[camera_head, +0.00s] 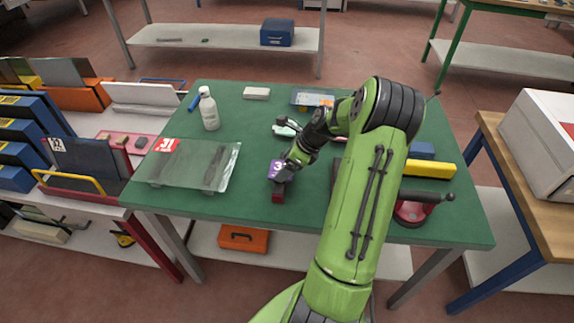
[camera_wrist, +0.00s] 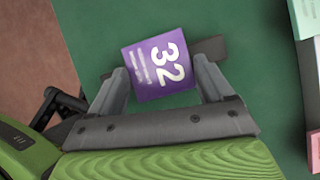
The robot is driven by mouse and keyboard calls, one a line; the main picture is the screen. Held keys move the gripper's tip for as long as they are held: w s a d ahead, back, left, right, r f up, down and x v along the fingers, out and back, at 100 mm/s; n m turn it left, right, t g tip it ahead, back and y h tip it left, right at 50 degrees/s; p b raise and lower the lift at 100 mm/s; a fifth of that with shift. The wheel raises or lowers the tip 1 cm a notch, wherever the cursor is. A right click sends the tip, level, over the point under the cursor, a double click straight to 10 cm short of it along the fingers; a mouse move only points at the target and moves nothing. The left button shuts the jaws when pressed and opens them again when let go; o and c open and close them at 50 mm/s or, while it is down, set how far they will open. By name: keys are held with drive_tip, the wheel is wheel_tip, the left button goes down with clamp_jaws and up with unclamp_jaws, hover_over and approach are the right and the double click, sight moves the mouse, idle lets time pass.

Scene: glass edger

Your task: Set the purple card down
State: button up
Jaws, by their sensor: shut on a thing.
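In the head view the purple card (camera_head: 278,168) shows at the tip of my gripper (camera_head: 285,172), over the front middle of the green table (camera_head: 230,207). A dark red block (camera_head: 278,192) shows just below the card. I cannot tell whether the card touches the table.
A glass sheet (camera_head: 190,163) with a red tag lies to the left on the table. A white bottle (camera_head: 209,110) stands behind it. A yellow bar (camera_head: 428,169) and a red tool (camera_head: 411,211) are at the right. The table's front edge is close to the card.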

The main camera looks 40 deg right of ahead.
drive_tip(key=o, duration=1)
drive_tip(key=shift+f, duration=0.15)
drive_tip(key=p+v, duration=0.4)
drive_tip(key=v, duration=0.8)
drive_tip(key=a+r+n+g+h, duration=0.1)
drive_tip(key=a+r+n, duration=0.4)
drive_tip(key=a+n, duration=0.3)
drive_tip(key=a+r+n+g+h, duration=0.1)
drive_tip(key=a+r+n, duration=0.35)
drive_tip(key=a, duration=0.45)
drive_tip(key=s+a+r+n, duration=0.1)
drive_tip(key=s+a+n, duration=0.3)
drive_tip(key=n, duration=0.2)
drive_tip(key=s+a+r+n+t, duration=0.1)
drive_tip(key=s+a+n, duration=0.3)
drive_tip(key=s+n, duration=0.1)
drive_tip(key=s+a+r+n+t+h, duration=0.1)
drive_tip(key=s+a+r+n, duration=0.1)
drive_tip(key=s+a+n, duration=0.2)
drive_tip(key=shift+s+a+n, duration=0.15)
drive_tip(key=shift+a+n, duration=0.1)
drive_tip(key=shift+n, duration=0.5)
drive_tip(key=shift+s+a+n, duration=0.1)
drive_tip(key=shift+a+n, duration=0.2)
drive_tip(key=shift+n, duration=0.4)
drive_tip(key=shift+r+p, duration=0.55)
